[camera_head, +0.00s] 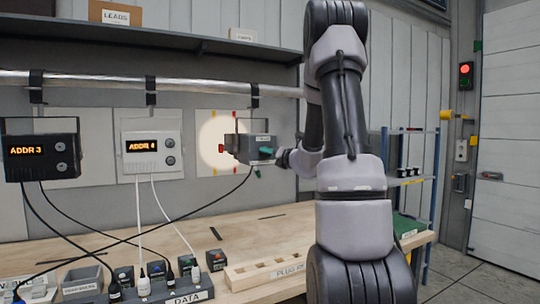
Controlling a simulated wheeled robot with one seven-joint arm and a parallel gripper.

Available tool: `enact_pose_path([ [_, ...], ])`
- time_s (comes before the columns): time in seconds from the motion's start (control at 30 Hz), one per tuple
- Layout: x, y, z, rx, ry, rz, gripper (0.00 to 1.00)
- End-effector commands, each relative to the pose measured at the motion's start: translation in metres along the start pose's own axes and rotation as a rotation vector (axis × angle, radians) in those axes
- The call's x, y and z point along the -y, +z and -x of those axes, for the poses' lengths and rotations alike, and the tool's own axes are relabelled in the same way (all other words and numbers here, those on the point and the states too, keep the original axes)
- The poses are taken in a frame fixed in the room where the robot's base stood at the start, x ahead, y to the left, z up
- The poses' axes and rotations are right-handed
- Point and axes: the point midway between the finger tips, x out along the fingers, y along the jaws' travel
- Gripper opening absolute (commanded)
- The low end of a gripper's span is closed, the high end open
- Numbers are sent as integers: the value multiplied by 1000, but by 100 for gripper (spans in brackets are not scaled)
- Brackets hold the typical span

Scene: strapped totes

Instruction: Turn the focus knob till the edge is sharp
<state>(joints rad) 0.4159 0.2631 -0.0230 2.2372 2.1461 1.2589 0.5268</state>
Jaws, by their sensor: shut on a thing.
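A grey box-shaped light fixture (250,146) hangs from the overhead rail in front of a pale panel. A round warm light spot (209,140) shows on the panel behind it, with red and yellow marks around it; the sharpness of its edge is hard to judge at this size. A small teal part (266,152), seemingly the focus knob, is on the fixture's right side. A small red part shows at its left. My gripper (279,157) reaches in from the right and is shut at the teal part. My arm hides much of the gripper, and its fingers are too small to see clearly.
Two display units, a black one (40,150) and a white one (152,145), hang at the left with cables running down. The wooden bench (240,240) below holds a socket strip, small blocks and a plug rack (265,272). A shelf (220,45) runs above the rail.

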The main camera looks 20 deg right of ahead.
Motion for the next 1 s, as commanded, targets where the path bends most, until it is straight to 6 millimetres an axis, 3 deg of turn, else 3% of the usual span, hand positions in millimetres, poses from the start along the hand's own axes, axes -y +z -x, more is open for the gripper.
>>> enact_pose_path([
  [0.03, 0, 0, 0, 1, -1, 0, 1],
  [0.07, 0, 1, 0, 1, -1, 0, 61],
  [0.13, 0, 0, 0, 1, -1, 1, 87],
  [0.57, 0, 0, 9, 0, -1, 2, 87],
  [1.0, 1, 1, 90, 2, -2, 2, 87],
])
